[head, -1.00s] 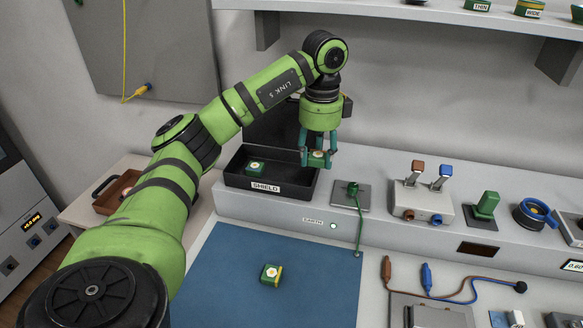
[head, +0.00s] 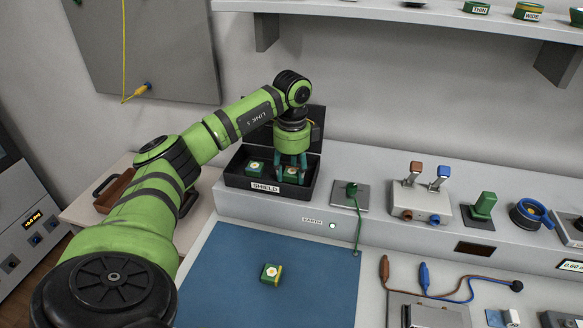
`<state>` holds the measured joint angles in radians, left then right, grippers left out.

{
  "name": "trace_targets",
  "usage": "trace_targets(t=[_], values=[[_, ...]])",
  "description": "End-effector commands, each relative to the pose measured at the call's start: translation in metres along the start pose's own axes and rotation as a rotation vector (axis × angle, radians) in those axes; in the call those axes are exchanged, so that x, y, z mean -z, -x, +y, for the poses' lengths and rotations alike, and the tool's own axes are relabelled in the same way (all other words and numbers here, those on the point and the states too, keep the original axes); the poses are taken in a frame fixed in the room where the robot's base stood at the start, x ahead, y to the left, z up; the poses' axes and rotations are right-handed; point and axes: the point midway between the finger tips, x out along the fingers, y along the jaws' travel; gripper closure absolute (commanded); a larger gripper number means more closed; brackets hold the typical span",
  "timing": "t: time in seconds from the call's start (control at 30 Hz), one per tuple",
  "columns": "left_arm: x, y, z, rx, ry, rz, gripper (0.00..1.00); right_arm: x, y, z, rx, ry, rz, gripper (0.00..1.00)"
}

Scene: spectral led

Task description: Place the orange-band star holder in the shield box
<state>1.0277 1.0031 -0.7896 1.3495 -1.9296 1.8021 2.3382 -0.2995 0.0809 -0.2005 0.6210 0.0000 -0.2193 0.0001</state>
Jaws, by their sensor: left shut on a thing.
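The shield box (head: 238,182) is an open black box with a white SHIELD label, standing on the grey ledge with its lid raised behind. My left gripper (head: 291,178) points down into the box's right part. It is shut on a small green holder (head: 290,172), partly hidden by the fingers; its band colour is hard to tell. A second green holder with a pale star top (head: 255,168) sits in the box's left part. A third green holder (head: 271,274), with a yellow-looking band and a pale star top, lies on the blue mat (head: 225,285). My right gripper is not in view.
Right of the box are a green plug with a cable (head: 352,190) and a switch block (head: 426,195). A brown tray (head: 113,190) is at left. Most of the blue mat is clear.

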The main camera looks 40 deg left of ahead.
Motion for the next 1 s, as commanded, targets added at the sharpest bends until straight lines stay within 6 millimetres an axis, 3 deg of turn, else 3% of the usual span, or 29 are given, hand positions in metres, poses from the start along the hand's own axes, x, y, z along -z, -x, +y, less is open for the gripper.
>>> trace_targets(t=[0.17,0.2,0.23,0.67,1.0], values=[[0.000,-0.004,0.000,0.000,0.000,0.000,0.81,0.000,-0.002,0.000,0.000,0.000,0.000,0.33],[0.000,-0.003,0.000,0.000,0.000,0.000,0.38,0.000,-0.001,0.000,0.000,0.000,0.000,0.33],[0.000,-0.003,0.000,0.000,0.000,0.000,0.31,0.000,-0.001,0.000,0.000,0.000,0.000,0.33],[0.001,0.004,0.000,0.002,0.000,0.002,0.31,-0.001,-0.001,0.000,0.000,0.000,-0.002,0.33],[0.002,0.059,-0.001,0.003,-0.001,0.003,0.31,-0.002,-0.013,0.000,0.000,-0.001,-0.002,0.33]])
